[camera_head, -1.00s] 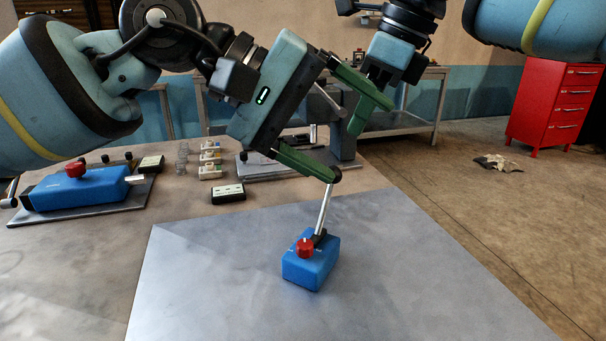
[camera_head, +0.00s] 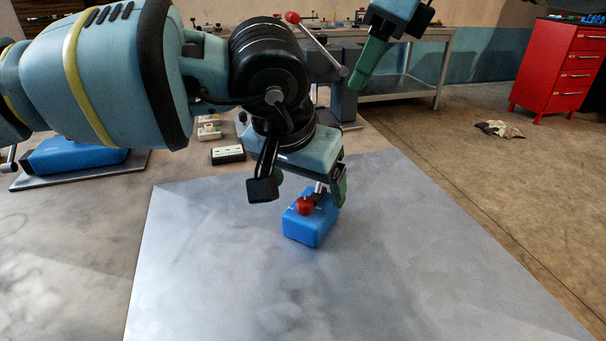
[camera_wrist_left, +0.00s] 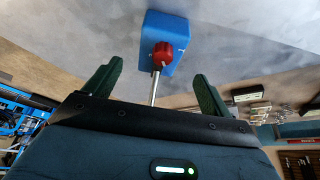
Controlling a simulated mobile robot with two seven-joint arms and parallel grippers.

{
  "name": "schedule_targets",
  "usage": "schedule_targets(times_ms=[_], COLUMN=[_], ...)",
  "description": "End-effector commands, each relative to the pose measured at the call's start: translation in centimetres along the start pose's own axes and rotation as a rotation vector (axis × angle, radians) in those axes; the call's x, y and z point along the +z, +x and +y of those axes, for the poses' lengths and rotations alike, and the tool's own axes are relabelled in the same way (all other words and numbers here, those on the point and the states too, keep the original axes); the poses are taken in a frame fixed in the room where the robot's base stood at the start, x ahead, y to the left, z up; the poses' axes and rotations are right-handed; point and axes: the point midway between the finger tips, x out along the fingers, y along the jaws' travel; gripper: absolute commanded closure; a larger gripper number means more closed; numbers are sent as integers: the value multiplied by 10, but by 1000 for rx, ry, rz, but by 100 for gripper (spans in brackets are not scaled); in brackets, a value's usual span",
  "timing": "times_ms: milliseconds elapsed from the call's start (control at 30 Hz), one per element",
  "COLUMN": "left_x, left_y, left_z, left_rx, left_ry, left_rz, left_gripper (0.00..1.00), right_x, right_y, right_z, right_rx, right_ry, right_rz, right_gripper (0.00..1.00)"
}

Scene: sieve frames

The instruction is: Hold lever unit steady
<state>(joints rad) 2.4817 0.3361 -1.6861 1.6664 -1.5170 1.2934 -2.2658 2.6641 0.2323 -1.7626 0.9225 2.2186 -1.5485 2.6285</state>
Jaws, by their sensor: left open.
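The lever unit is a small blue box (camera_head: 312,226) with a red knob (camera_head: 305,206) and a silver lever rod, standing on the grey mat (camera_head: 400,270). My left gripper (camera_head: 311,184) is over the unit's far side and hides most of the rod. In the left wrist view my left gripper (camera_wrist_left: 155,88) is open, its green fingers apart on either side of the rod (camera_wrist_left: 154,90). The blue box (camera_wrist_left: 166,35) is beyond the fingertips there. My right gripper (camera_head: 370,65) is at the top of the head view; only one green finger shows clearly.
Another blue unit (camera_head: 75,155) lies on a plate at the left, partly behind my left arm. A small black-and-white block (camera_head: 228,154) and a grey vise (camera_head: 345,95) stand behind the mat. A red drawer cabinet (camera_head: 560,70) is far right. The mat's front is clear.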

Motion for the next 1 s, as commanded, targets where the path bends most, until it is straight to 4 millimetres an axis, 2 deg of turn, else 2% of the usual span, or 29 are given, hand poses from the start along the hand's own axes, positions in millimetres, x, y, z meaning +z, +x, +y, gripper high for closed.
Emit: schedule_targets(times_ms=[200,400,600,833,867,1000], left_x=[0,0,0,0,0,0], left_y=[32,55,64,65,65,65], left_z=[0,0,0,0,0,0], left_rx=[0,1,1,2,2,2], left_ry=[-2,-3,-3,-3,-3,-3], left_rz=[-1,0,2,2,2,1], left_gripper=[16,16,16,16,18,36], right_x=[0,0,0,0,0,0], right_y=[0,0,0,0,0,0], right_z=[0,0,0,0,0,0], right_rx=[0,0,0,0,0,0], right_ry=[0,0,0,0,0,0], right_rz=[0,0,0,0,0,0], right_gripper=[64,64,64,64,64,64])
